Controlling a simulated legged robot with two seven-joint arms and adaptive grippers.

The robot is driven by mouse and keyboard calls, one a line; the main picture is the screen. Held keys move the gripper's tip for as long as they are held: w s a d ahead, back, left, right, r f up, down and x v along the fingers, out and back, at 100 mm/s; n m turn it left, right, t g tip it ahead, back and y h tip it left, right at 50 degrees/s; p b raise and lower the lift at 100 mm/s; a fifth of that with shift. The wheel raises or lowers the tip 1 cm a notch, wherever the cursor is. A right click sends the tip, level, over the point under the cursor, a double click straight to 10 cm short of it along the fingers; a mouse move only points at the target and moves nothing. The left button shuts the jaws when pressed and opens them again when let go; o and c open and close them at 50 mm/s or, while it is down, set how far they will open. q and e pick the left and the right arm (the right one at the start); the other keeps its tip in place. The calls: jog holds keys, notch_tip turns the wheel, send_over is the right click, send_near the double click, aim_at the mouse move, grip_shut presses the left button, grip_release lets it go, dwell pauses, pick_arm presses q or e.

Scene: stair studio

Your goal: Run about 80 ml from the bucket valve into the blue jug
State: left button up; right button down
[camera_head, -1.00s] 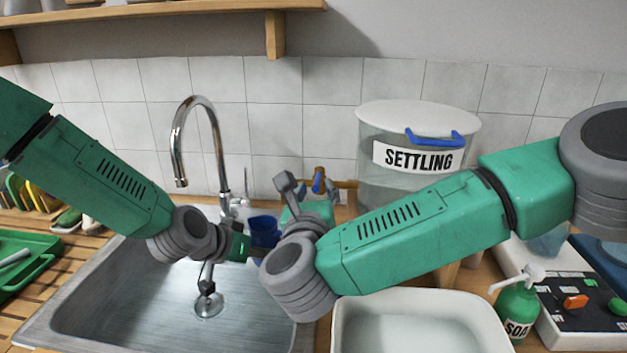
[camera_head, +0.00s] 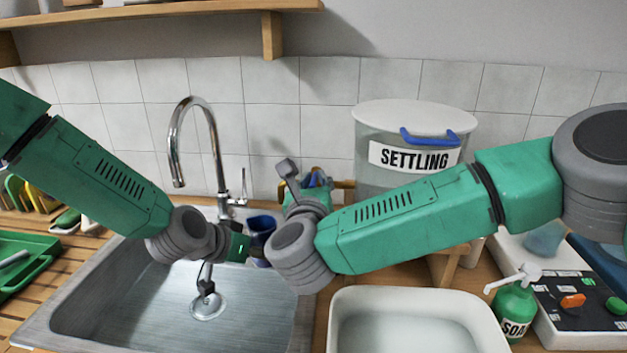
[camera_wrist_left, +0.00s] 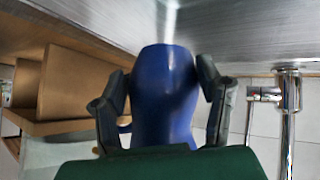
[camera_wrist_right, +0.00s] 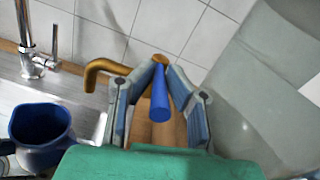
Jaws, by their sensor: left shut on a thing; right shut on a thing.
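The clear bucket (camera_head: 370,180) labelled SETTLING, with a white lid, stands behind the counter right of the sink. Its brass spout (camera_wrist_right: 103,68) bends downward; its blue valve handle (camera_wrist_right: 160,97) lies between the fingers of my right gripper (camera_wrist_right: 160,80), which is shut on it. In the head view my right gripper (camera_head: 312,184) mostly hides the valve. My left gripper (camera_wrist_left: 164,88) is shut on the blue jug (camera_wrist_left: 165,115), over the sink's right side. The jug (camera_wrist_right: 40,130) looks upright, left of the spout's end in the right wrist view. I see no water stream.
The steel sink (camera_head: 130,310) with a tall tap (camera_head: 213,150) lies to the left. A white basin (camera_head: 420,295), a green soap bottle (camera_head: 514,305) and a control box (camera_head: 570,310) stand at front right. A green tray (camera_head: 25,260) is far left.

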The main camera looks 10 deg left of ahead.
jog(key=shift+w, duration=0.1)
jog(key=shift+a+m+h, duration=0.4)
jog(key=shift+m+h, duration=0.3)
jog(key=shift+h, duration=0.4)
jog(key=shift+w+a+m+g+h, duration=0.1)
jog(key=shift+a+m+g+h, duration=0.15)
jog(key=shift+m+h, duration=0.5)
jog(key=shift+a+m+g+h, duration=0.15)
jog(key=shift+m+h, duration=0.3)
jog(key=shift+h, duration=0.55)
jog(key=shift+w+a+m+g+h, duration=0.15)
jog(key=shift+m+g+h, duration=0.15)
jog(key=shift+m+h, duration=0.45)
jog(key=shift+s, duration=0.1)
jog(key=c, duration=1.8)
grip_release()
jog(key=shift+o, duration=1)
jog(key=shift+a+n, duration=0.15)
jog(key=shift+n, duration=0.1)
jog(key=v, duration=0.7)
jog(key=shift+a+f, duration=0.15)
jog(key=shift+a, duration=0.1)
